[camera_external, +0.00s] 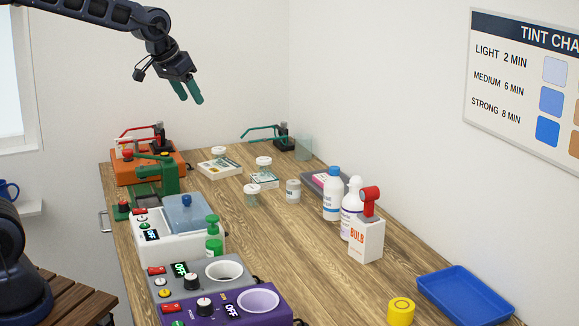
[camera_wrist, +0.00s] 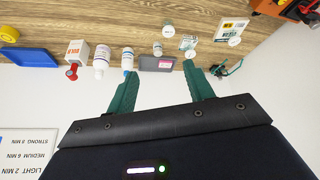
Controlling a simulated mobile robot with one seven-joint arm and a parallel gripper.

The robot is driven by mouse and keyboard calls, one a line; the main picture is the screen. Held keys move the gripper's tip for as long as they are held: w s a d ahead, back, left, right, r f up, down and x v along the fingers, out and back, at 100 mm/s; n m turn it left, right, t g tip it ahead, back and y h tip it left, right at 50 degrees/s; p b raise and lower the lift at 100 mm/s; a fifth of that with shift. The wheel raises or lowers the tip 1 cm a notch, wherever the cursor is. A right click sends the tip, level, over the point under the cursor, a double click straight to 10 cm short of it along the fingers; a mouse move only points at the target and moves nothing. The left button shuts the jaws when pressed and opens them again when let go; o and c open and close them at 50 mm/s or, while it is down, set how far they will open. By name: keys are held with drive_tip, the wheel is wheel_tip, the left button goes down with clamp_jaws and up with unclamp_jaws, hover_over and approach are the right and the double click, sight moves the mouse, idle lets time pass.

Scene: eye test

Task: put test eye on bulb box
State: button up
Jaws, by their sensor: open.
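The bulb box (camera_external: 366,241) is a white upright carton with orange "BULB" lettering, at the right side of the table. It also shows, upside down, in the wrist view (camera_wrist: 77,49). A red piece with a round head (camera_external: 370,197) stands on top of the box; it shows in the wrist view too (camera_wrist: 71,72). I cannot tell for sure whether this is the test eye; no other thing is clearly one. My gripper (camera_external: 190,98), with two teal fingers, is high above the table's far end, apart from everything. Its fingers are spread and empty in the wrist view (camera_wrist: 160,72).
White bottles (camera_external: 332,195) stand directly behind the box. A blue tray (camera_external: 464,297) and a yellow round thing (camera_external: 400,311) lie in front. Several machines, including a purple one (camera_external: 225,308), line the left side. The table's middle (camera_external: 290,260) is clear. Jars stand farther back.

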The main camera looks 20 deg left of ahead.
drive_tip(key=s+a+n+y, duration=0.1)
drive_tip(key=s+a, duration=0.5)
drive_tip(key=a, duration=0.2)
drive_tip(key=s+a+n, duration=0.1)
drive_tip(key=s+a, duration=0.4)
drive_tip(key=a, duration=0.3)
drive_tip(key=s+a+f+n, duration=0.1)
drive_tip(key=s+a, duration=0.3)
drive_tip(key=s, duration=0.2)
drive_tip(key=s+a+f+n+y, duration=0.1)
drive_tip(key=s+a+f, duration=0.1)
drive_tip(key=s+a, duration=0.2)
drive_tip(key=s, duration=0.3)
drive_tip(key=shift+a+f+y, duration=0.3)
drive_tip(key=shift+a, duration=0.05)
